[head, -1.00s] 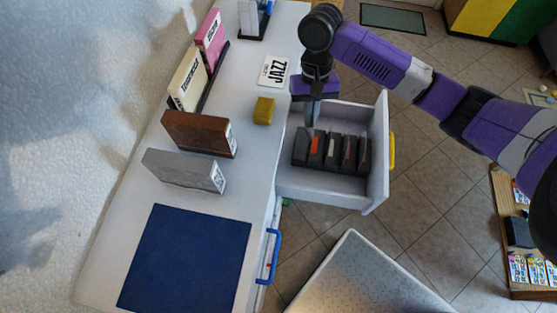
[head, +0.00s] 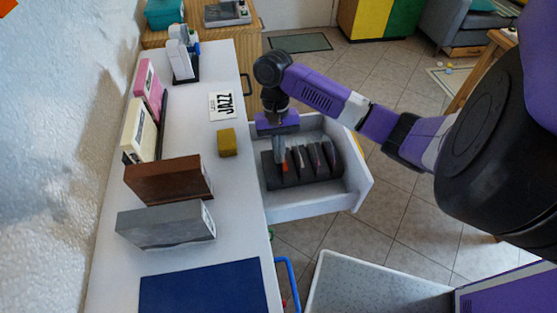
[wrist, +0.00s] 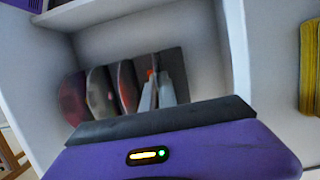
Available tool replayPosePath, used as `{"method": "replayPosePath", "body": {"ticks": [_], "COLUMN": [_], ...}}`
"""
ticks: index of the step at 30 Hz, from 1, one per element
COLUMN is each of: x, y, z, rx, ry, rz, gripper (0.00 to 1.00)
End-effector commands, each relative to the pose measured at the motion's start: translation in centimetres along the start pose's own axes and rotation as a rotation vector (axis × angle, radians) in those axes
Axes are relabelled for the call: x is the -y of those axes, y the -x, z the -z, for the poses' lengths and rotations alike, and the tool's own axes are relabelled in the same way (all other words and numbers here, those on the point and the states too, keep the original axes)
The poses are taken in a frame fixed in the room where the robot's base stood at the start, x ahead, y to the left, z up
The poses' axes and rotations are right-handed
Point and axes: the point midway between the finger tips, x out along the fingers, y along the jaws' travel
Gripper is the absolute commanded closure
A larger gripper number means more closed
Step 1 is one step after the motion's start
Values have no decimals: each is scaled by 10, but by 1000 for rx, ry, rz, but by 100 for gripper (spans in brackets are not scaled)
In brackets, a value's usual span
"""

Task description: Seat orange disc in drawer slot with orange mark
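My gripper (head: 280,158) points down into the open drawer, at the left end of a dark slotted rack (head: 270,182). A small orange patch (head: 285,168) shows right at the fingertips; it also shows in the wrist view (wrist: 150,74), just beyond the fingers. I cannot tell whether this patch is the orange disc's edge or the slot's mark. The two pale fingers (wrist: 158,92) are close together; whether anything thin is between them is unclear. Several dark rounded discs (wrist: 100,92) stand upright in the other slots, beside the fingers.
The drawer (head: 315,207) has high white walls around the rack. On the white counter lie a yellow block (head: 227,142), a JAZZ card (head: 222,105), a brown box (head: 168,180), a grey box (head: 165,225) and a blue mat (head: 205,288). A pale speckled surface (head: 375,285) is at the front.

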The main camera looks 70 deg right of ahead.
Motion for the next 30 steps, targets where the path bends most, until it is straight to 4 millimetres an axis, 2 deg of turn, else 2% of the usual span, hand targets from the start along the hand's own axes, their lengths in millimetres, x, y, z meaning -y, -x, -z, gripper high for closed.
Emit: {"method": "replayPosePath", "body": {"ticks": [3, 6, 17, 21, 30], "x": [0, 0, 0, 0, 0], "y": [-18, -24, -27, -27, -26], "z": [5, 7, 8, 8, 8], "rx": [1, 0, 0, -1, -1], "ry": [-1, 0, 0, 0, 1], "rz": [-1, -1, 0, 0, 0], "gripper": [100, 100, 100, 76, 76]}}
